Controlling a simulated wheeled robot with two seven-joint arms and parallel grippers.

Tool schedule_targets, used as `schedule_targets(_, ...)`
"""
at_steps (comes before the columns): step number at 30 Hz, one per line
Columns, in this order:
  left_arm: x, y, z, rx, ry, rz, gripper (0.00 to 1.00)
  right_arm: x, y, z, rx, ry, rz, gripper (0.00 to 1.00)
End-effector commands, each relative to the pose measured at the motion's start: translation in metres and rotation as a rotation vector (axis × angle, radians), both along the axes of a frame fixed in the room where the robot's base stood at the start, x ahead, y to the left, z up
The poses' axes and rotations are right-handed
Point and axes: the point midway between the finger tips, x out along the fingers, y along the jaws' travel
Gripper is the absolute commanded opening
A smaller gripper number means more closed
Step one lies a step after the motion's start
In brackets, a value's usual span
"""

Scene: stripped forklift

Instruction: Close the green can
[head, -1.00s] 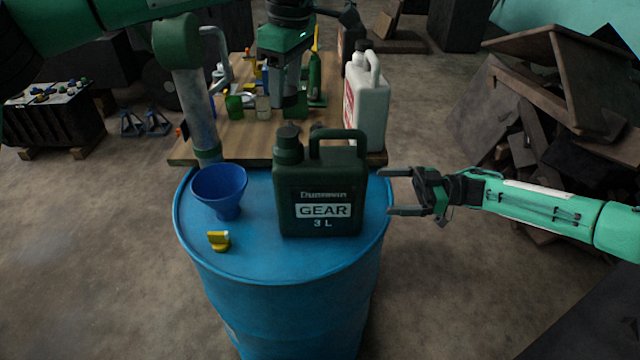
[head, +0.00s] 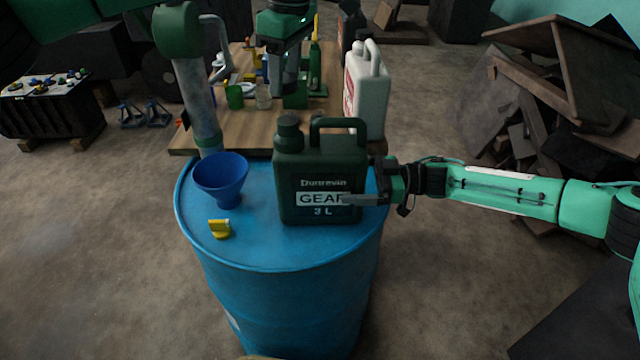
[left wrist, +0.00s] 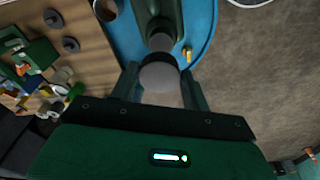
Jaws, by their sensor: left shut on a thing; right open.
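The dark green GEAR can (head: 322,180) stands upright on the blue drum, its neck (head: 289,136) at the upper left and its handle on top. My right gripper (head: 362,184) is open at the can's right side, one finger in front of the can and the other hidden behind it. My left gripper (head: 288,88) points down beyond the can. In the left wrist view, my left gripper (left wrist: 160,76) is shut on a round grey cap with a dark rim. The can (left wrist: 161,14) and its neck show just beyond the cap.
A blue funnel (head: 221,178) and a small yellow piece (head: 220,229) sit on the left of the blue drum (head: 275,255). A white jug (head: 367,92) and several small items stand on the wooden table (head: 222,136) behind. Scrap is piled at the right.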

Motion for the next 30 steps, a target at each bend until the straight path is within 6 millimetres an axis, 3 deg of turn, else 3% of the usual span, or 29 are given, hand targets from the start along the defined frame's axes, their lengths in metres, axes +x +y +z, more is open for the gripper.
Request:
schedule_targets(6,0.000,0.000,0.000,0.000,0.000,0.000,0.26,0.000,0.022,0.000,0.001,-0.001,0.000,1.00)
schedule_targets(17,0.000,0.000,0.000,0.000,0.000,0.000,0.26,0.000,0.026,0.000,0.000,-0.001,-0.001,1.00)
schedule_targets(26,0.000,0.000,0.000,0.000,0.000,0.000,0.26,0.000,0.026,0.000,0.000,0.000,-0.001,0.45)
schedule_targets(30,0.000,0.000,-0.003,0.000,0.001,0.000,0.26,0.000,0.026,0.000,0.000,0.000,-0.001,0.43)
